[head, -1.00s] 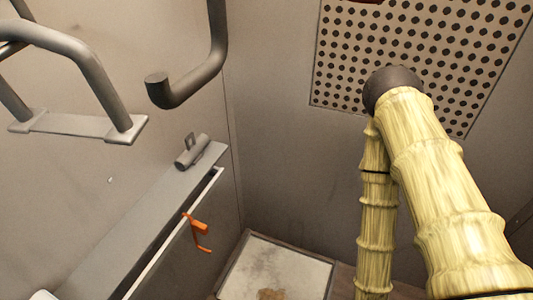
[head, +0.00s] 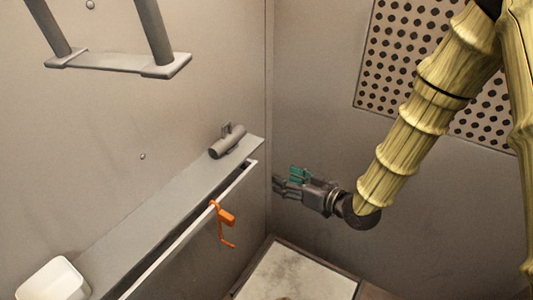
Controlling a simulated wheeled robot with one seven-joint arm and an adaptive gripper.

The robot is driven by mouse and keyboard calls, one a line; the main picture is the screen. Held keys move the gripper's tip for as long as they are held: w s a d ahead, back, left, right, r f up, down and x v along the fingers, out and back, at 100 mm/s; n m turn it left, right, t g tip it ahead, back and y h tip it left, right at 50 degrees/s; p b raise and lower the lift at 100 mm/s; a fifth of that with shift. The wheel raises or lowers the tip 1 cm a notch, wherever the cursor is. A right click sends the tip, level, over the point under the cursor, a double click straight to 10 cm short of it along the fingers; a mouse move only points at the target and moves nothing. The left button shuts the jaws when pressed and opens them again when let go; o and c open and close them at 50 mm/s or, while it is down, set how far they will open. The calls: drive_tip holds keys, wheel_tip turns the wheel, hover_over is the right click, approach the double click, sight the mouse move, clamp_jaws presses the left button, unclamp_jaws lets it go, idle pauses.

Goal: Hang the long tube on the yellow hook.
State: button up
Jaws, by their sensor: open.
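A short grey tube (head: 228,146) with a small loop on top lies on the far end of the ledge; I cannot tell whether it is the long tube. An orange hook (head: 225,218) hangs from the white rail below it, with nothing on it. No clearly yellow hook shows. My gripper (head: 277,186) is to the right of the grey tube and the orange hook, pointing left, open and apart from both. A small green piece (head: 298,174) shows at my gripper; I cannot tell whether it is part of it.
The grey ledge (head: 130,216) runs along the left wall, with the white rail (head: 190,231) on its front edge. A white container (head: 52,281) stands at its near end. A grey bracket (head: 118,64) is fixed above. A perforated panel (head: 400,50) is on the right wall.

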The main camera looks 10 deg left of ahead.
sight(227, 136)
drive_tip(key=a+r+n+g+y+b, duration=0.15)
drive_tip(key=a+r+n+y, duration=0.35)
drive_tip(key=r, duration=0.6)
drive_tip(key=shift+m+g+h, duration=0.25)
drive_tip(key=shift+m+h, duration=0.05)
drive_tip(key=shift+h, duration=0.1)
drive_tip(key=x, duration=1.3)
drive_tip(key=shift+s+a, duration=0.15)
drive_tip(key=shift+s, duration=0.25)
drive_tip(key=shift+a, duration=0.25)
drive_tip(key=shift+a, duration=0.15)
drive_tip(key=shift+o, duration=0.8)
clamp_jaws()
